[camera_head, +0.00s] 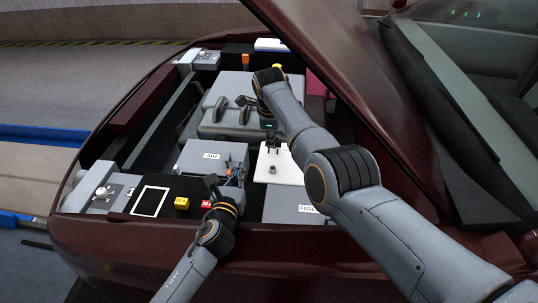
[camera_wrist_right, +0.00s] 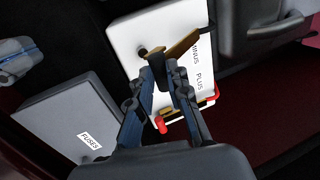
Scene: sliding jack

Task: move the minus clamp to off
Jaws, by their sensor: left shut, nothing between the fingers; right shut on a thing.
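A white board (camera_head: 287,176) sits in the car's engine bay and also shows in the right wrist view (camera_wrist_right: 125,38), with MINUS and PLUS printed on it. The minus clamp (camera_wrist_right: 157,62) looks like a black handle by a brass-coloured bar (camera_wrist_right: 182,46) near the MINUS label. My right gripper (camera_wrist_right: 166,78) is shut on the black handle, its fingers partly hiding it; in the head view this gripper (camera_head: 270,139) is above the board. A red-ended part (camera_wrist_right: 160,123) lies on the PLUS side. My left gripper (camera_head: 235,176) is shut and empty beside the grey box.
A grey box (camera_head: 205,160) stands left of the board. A FUSES box (camera_wrist_right: 75,118) lies near its front side. A large grey engine cover (camera_head: 236,90) is behind. The raised dark-red hood (camera_head: 345,60) bounds the right side.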

